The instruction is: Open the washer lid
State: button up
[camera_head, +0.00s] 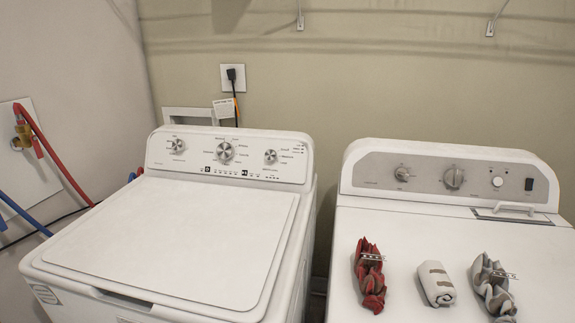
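The white washer (302,232) stands at the left, a top-loading machine with dials on its rear console (228,155). Its flat lid (180,239) is shut and lies level on top. A dark recess (123,298) shows at the lid's front edge. My gripper is not in view.
A white dryer (350,225) stands at the right, across a narrow gap. Red (55,155) and blue hoses (25,215) run along the left wall.

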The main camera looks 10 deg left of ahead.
aim_at(216, 252)
jog(key=i+j, duration=0.1)
jog(key=j, duration=0.15)
jog(key=i+j+z, duration=0.1)
jog(key=i+j, duration=0.1)
jog(key=j, duration=0.45)
jog(key=i+j+u, duration=0.1)
jog(key=j, duration=0.4)
